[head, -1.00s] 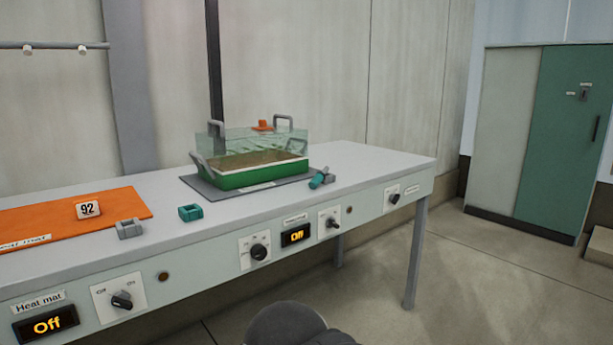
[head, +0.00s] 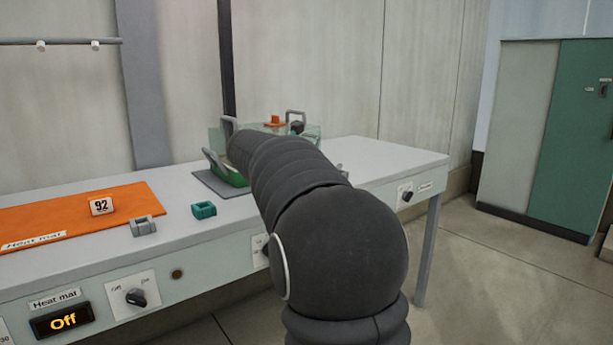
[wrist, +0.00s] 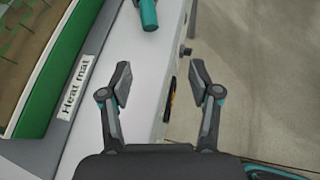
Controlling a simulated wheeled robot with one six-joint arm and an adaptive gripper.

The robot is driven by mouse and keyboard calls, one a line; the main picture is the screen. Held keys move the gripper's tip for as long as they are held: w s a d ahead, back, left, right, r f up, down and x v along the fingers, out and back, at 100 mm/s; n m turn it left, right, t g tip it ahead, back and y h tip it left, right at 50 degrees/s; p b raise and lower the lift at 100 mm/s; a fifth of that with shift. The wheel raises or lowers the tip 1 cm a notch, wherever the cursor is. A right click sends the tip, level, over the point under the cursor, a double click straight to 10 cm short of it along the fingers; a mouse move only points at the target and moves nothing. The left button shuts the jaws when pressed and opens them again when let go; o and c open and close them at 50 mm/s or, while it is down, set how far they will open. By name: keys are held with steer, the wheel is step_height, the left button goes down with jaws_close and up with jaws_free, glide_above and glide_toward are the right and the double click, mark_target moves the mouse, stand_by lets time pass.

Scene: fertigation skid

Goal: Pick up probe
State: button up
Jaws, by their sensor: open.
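The probe (wrist: 148,14) is a teal cylinder lying on the bench top near its front edge, at the top of the wrist view, partly cut off by the frame. In the head view my arm hides it. My gripper (wrist: 161,82) is open and empty, its fingers pointing towards the bench's front edge. The probe lies beyond the fingertips, slightly left of the middle between them, and is not touched. In the head view my gripper is hidden behind my arm.
A teal holder (head: 204,209), a grey holder (head: 143,226) and an orange mat (head: 60,215) are on the bench (head: 390,160). Open floor lies right.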

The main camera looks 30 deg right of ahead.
steer(key=w+d+n, duration=0.1)
steer(key=w+d+r+n+h, duration=0.1)
steer(key=w+d, duration=0.1)
steer(key=shift+w+d, duration=0.1)
steer(key=shift+d, duration=0.15)
steer(key=x, duration=0.7)
steer(key=shift+w+d, duration=0.15)
steer(key=shift+d, duration=0.15)
steer(key=shift+w+f+x, duration=0.1)
steer(key=shift+x, duration=1.45)
steer(key=shift+w+f+x, duration=0.1)
steer(key=shift+x, duration=1.45)
steer(key=shift+a, duration=0.2)
steer(key=shift+c, duration=0.2)
jaws_close()
